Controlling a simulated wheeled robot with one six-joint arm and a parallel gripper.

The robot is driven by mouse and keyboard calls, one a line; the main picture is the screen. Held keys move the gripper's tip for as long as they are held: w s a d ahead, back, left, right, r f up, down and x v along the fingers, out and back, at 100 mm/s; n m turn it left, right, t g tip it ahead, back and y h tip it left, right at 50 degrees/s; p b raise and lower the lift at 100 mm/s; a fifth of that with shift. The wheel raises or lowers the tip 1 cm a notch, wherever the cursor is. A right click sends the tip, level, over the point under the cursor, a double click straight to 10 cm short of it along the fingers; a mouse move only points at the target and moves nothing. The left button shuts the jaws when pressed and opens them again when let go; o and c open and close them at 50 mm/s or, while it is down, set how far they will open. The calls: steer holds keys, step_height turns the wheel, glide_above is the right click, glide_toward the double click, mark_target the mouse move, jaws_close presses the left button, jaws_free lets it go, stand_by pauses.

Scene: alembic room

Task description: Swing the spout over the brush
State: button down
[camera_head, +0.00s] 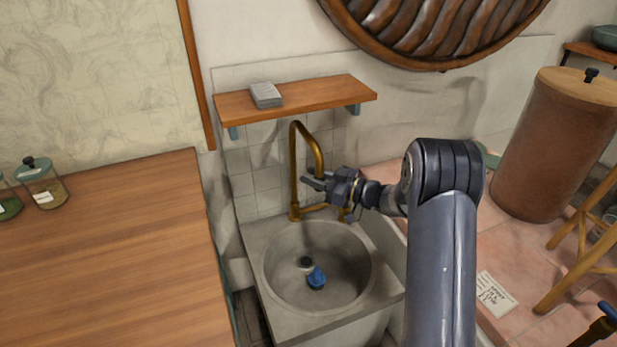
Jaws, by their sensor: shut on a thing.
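A brass gooseneck spout (294,165) rises at the back of the sink. It arches over to the right, and its free end comes down at my gripper (312,179). My gripper reaches in from the right and is shut on the spout near that end; the exact contact is small and partly hidden by the fingers. A blue object, which looks like the brush (316,278), sits in the round sink bowl near the dark drain. It is below the spout's end and closer to the front. My gripper is well above it.
The grey stone sink (277,335) stands between a wooden counter (110,265) on the left and a pink tiled surface on the right. A wooden shelf (335,92) with a grey block on it hangs above the spout. Glass jars stand on the counter.

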steer(key=shift+d, duration=0.1)
steer(key=c, duration=1.1)
jaws_free()
steer(key=shift+d, duration=0.1)
steer(key=v, duration=1)
steer(key=shift+s+d, duration=0.25)
